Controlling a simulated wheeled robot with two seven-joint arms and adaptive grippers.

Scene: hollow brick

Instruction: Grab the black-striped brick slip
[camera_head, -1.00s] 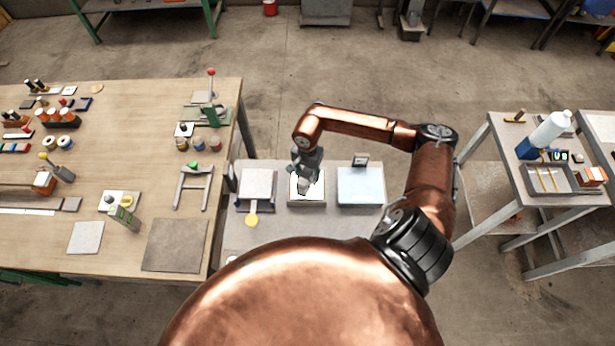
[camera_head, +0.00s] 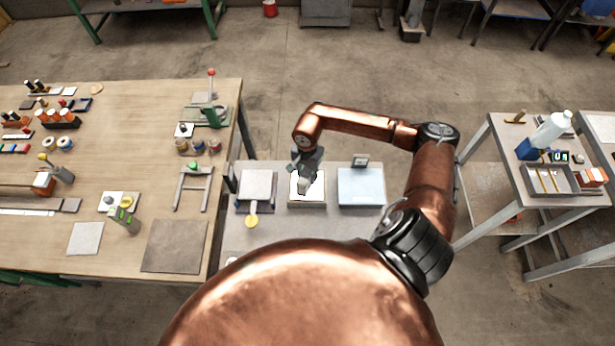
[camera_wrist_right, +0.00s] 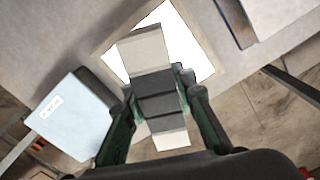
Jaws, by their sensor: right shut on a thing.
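My right gripper (camera_head: 305,180) is over the bright white panel (camera_head: 318,190) on the grey table in the head view. In the right wrist view its fingers (camera_wrist_right: 158,93) are shut on a long brick slip (camera_wrist_right: 145,50), pressing on its two long sides. The slip has pale ends and dark grey to black bands in the middle. The panel glows behind it (camera_wrist_right: 195,55). In the head view the slip is small and partly hidden by the gripper. I cannot tell whether the slip is clear of the panel. My left gripper is not in view.
A pale blue-white plate (camera_head: 360,187) is right of the panel, and a framed grey plate (camera_head: 258,185) is left of it. A wooden workbench (camera_head: 130,160) full of small tools is at left. A side table with a tray (camera_head: 548,180) and bottle (camera_head: 552,128) is at right.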

